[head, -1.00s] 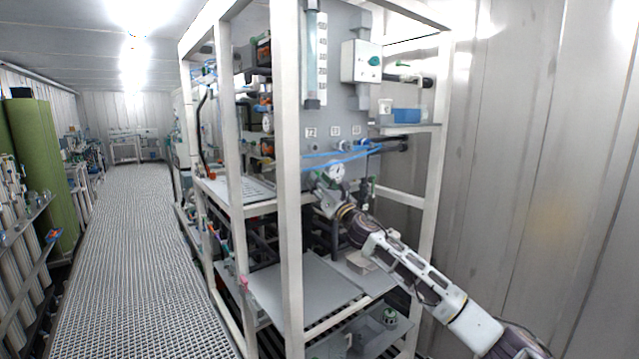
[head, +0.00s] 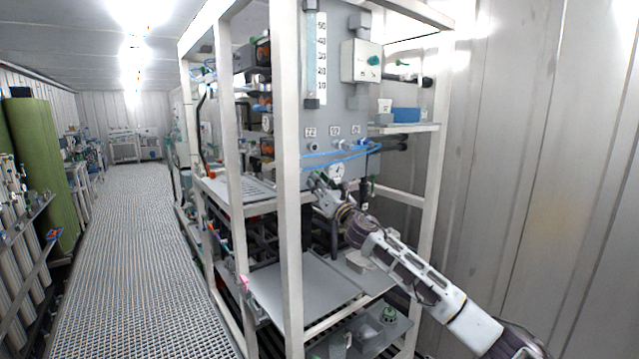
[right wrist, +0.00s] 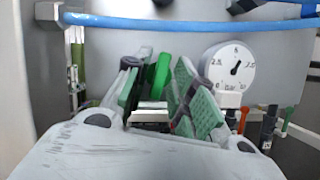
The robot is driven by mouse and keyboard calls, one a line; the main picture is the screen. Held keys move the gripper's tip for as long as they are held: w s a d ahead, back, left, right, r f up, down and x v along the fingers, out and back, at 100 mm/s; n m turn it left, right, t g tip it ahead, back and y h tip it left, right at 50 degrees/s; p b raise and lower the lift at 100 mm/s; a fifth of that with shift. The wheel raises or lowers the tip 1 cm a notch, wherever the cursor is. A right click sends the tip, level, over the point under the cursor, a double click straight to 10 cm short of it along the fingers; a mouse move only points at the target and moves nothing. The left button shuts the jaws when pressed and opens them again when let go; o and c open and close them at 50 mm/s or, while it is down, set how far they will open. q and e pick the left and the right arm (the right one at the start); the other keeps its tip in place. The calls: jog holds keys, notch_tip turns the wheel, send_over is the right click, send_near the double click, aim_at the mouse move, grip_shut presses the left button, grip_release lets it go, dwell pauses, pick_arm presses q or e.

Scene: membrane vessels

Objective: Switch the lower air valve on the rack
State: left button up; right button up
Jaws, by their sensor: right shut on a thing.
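The air valve's green handle (right wrist: 158,76) stands upright in the right wrist view, in front of the rack's grey panel. My right gripper (right wrist: 155,92) is shut on this handle, with one green-padded finger on each side. The lower part of the valve is mostly hidden by the gripper. In the head view my right gripper (head: 318,184) is at the lower edge of the panel (head: 328,120), just left of a round gauge. The handle is too small there to make out clearly. My left gripper is not in view.
The white pressure gauge (right wrist: 228,68) is close to the right finger. A blue hose (right wrist: 190,24) runs across above the gripper. White rack posts (head: 287,180) stand left of my arm. A grey shelf (head: 305,285) lies below, and the grated aisle (head: 135,250) is clear.

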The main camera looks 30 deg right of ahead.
jog(key=m+h+p, duration=0.1)
jog(key=m, duration=0.1)
jog(key=m+h+p, duration=0.1)
jog(key=m, duration=0.1)
jog(key=r+m+g+h+p, duration=0.1)
jog(key=m+p, duration=0.1)
jog(key=m, duration=0.1)
jog(key=shift+h, duration=0.4)
jog(key=shift+s+a+r+m+g+h+p, duration=0.1)
jog(key=shift+m+g+h+p, duration=0.45)
jog(key=shift+m, duration=1.45)
jog(key=shift+w+m+g+h+p, duration=0.1)
jog(key=shift+m+g+p, duration=0.8)
jog(key=shift+m, duration=1.1)
jog(key=shift+s+a+r+m+g+h+p, duration=0.2)
jog(key=shift+m+g+p, duration=0.55)
jog(key=shift+m, duration=1.25)
jog(key=shift+w+d+f, duration=0.1)
jog(key=shift+d+f, duration=0.05)
jog(key=o, duration=0.7)
jog(key=shift+w+f, duration=0.1)
jog(key=shift+f, duration=0.2)
